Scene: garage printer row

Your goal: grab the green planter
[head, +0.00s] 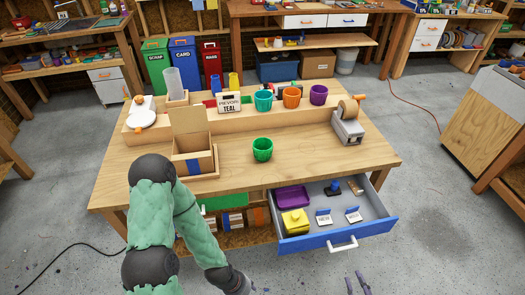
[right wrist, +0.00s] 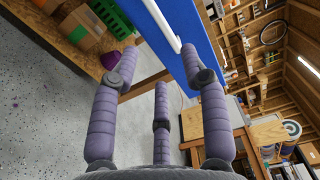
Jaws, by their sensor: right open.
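The green planter (head: 262,150) stands upright on the wooden workbench, near the middle of its front part, with its open top up. Nothing touches it. My right gripper (head: 357,283) shows only its purple fingers at the bottom edge of the head view, below the open drawer and well away from the planter. In the right wrist view my right gripper (right wrist: 160,60) is open and empty, its fingers apart near the blue drawer front. My left gripper (head: 262,290) barely shows at the bottom edge, and its jaws are mostly cut off.
An open blue-fronted drawer (head: 335,232) juts from the bench with a yellow box and purple tray. Teal (head: 263,101), orange (head: 291,98) and purple (head: 318,95) pots stand on the riser behind. A cardboard box (head: 192,158) is left of the planter, a tape dispenser (head: 348,125) right.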

